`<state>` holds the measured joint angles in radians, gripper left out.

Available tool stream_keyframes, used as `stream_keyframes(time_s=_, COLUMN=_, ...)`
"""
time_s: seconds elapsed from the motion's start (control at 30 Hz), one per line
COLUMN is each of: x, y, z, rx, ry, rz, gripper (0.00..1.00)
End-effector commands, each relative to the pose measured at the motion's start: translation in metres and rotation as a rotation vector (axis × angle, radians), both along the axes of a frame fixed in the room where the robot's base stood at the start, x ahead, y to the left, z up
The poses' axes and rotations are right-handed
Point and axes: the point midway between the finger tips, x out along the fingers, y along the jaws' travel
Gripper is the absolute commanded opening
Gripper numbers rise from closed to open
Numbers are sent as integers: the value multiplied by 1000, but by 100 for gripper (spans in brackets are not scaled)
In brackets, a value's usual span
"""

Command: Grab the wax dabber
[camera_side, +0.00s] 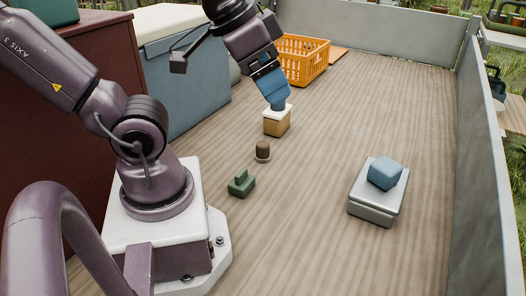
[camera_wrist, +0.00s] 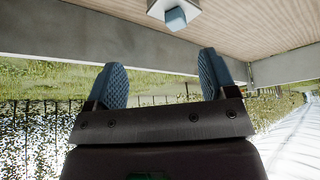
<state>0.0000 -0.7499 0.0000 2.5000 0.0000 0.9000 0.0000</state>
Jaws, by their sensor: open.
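A small dark brown upright cylinder on a wider base (camera_side: 262,151), which looks most like the wax dabber, stands on the wooden floor in the side view. I cannot be sure of its identity; a green block with a raised grip (camera_side: 241,184) lies just nearer the camera. My gripper (camera_side: 277,104) points down beyond the brown piece, appearing right over a tan block with a white top (camera_side: 276,127); I cannot tell whether they touch. In the wrist view my gripper (camera_wrist: 164,76) has its blue fingers wide apart with nothing between them. The brown piece is out of that view.
A blue cube (camera_side: 385,173) sits on a grey box (camera_side: 371,207) at the right; it also shows in the wrist view (camera_wrist: 175,18). An orange crate (camera_side: 303,62) and a blue cooler (camera_side: 188,85) stand behind. Grey walls (camera_side: 480,170) edge the floor. The centre floor is clear.

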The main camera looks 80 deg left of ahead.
Motion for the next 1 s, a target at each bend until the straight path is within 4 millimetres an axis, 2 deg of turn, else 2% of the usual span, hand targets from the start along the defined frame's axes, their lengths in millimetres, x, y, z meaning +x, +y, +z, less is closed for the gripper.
stream_keyframes(time_s=0.3, x=0, y=3, z=-1, rx=0, ry=3, rz=17, gripper=77)
stream_keyframes(time_s=0.47, x=7, y=26, z=-24, rx=2, ry=128, rz=125, gripper=77)
stream_keyframes(time_s=0.6, x=20, y=66, z=-54, rx=55, ry=291, rz=202, gripper=77)
stream_keyframes(time_s=0.73, x=30, y=109, z=-86, rx=136, ry=431, rz=129, gripper=77)
stream_keyframes(time_s=0.87, x=34, y=153, z=-122, rx=201, ry=559, rz=-48, gripper=77)
stream_keyframes(time_s=1.0, x=34, y=195, z=-166, rx=249, ry=655, rz=-330, gripper=77)
